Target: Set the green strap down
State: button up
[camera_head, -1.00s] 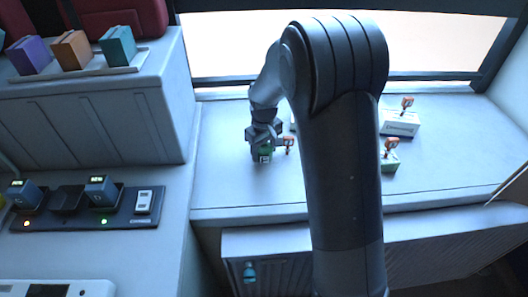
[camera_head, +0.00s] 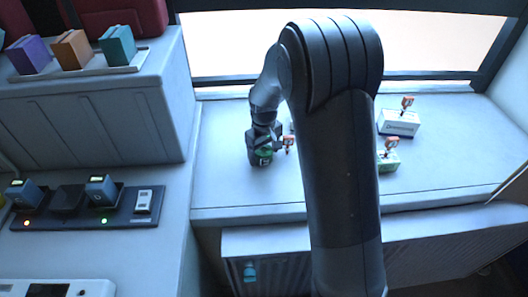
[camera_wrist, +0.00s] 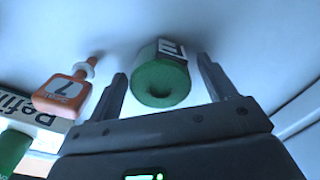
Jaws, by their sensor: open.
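The green strap (camera_head: 264,158) is a small roll with a pale label, on the pale counter (camera_head: 225,180) by the window. In the wrist view the green strap (camera_wrist: 160,84) sits between my two fingers, with a gap showing on each side. My gripper (camera_wrist: 160,68) is open around it and does not grip it. In the head view my gripper (camera_head: 263,140) reaches down over the strap from behind and hides part of it.
An orange tag marked 7 (camera_wrist: 62,95) stands close to the left finger; it also shows in the head view (camera_head: 289,141). White box (camera_head: 399,123) and green-and-white box (camera_head: 389,162), each with an orange tag, stand at right. The counter's front left is clear.

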aim_at(264, 150)
notch_tip(264, 150, up, 12)
jog(key=f, duration=0.1)
jog(key=s+d+r+m+t, duration=0.2)
jog(key=s+d+r, duration=0.2)
jog(key=s+r, duration=0.35)
jog(key=s+d+r+m+t, duration=0.1)
jog(key=s+d+r+m, duration=0.1)
jog(key=s, duration=0.8)
jog(key=s+d+r+m+t, duration=0.2)
jog(key=s+d, duration=0.2)
jog(key=s, duration=0.6)
jog(key=shift+s+m+t, duration=0.3)
jog(key=shift+m, duration=0.1)
